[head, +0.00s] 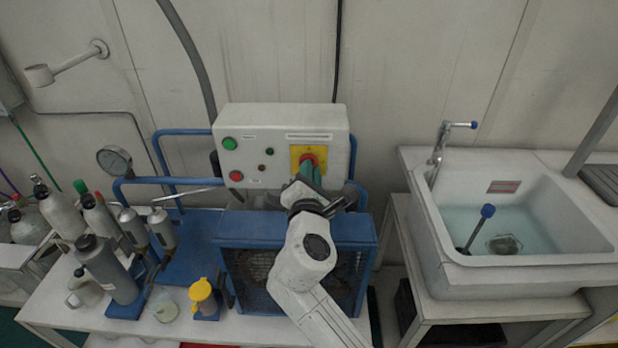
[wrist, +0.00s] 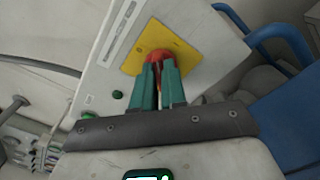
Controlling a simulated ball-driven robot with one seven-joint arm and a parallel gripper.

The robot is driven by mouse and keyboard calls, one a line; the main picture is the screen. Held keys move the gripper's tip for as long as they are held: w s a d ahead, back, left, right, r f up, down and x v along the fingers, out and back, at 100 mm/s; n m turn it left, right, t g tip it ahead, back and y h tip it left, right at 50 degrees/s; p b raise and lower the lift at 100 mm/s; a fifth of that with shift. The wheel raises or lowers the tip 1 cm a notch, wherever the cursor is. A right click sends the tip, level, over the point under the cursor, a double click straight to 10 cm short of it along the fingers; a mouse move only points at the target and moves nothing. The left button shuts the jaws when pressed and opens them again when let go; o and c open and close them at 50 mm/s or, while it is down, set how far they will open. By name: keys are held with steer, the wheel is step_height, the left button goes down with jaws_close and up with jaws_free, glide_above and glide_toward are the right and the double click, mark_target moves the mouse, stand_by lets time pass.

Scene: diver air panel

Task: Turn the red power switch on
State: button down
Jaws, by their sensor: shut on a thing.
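The red power switch (head: 308,160) is a red rotary knob on a yellow square plate (head: 298,153), on the right of the white control box (head: 270,116). In the wrist view the red knob (wrist: 157,55) shows just beyond my fingertips, on the tilted yellow plate (wrist: 185,48). My gripper (head: 309,170) reaches up to the knob from the front. Its two green fingers (wrist: 158,66) are shut on the red knob, one on each side. The fingers hide part of the knob, and I cannot tell its on or off position.
The box also carries a green button (head: 230,143), a red button (head: 236,176) and small lamps. A blue-framed machine (head: 230,232) stands below it. Bottles (head: 108,268) and a yellow-topped cup (head: 203,298) stand at left. A sink (head: 500,265) is at right.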

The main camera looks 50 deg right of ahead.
steer(key=shift+f+m+b, duration=0.15)
steer(key=shift+m+b, duration=1.2)
steer(key=shift+m, duration=0.95)
steer(key=shift+f+m+b, duration=0.1)
steer(key=shift+m+b, duration=1.25)
steer(key=shift+m, duration=0.95)
steer(key=c, duration=1.2)
jaws_free()
steer(key=shift+s, duration=0.1)
steer(key=b+v, duration=0.1)
steer(key=v, duration=0.9)
steer(key=shift+s+a, duration=0.25)
steer(key=shift+a, duration=0.05)
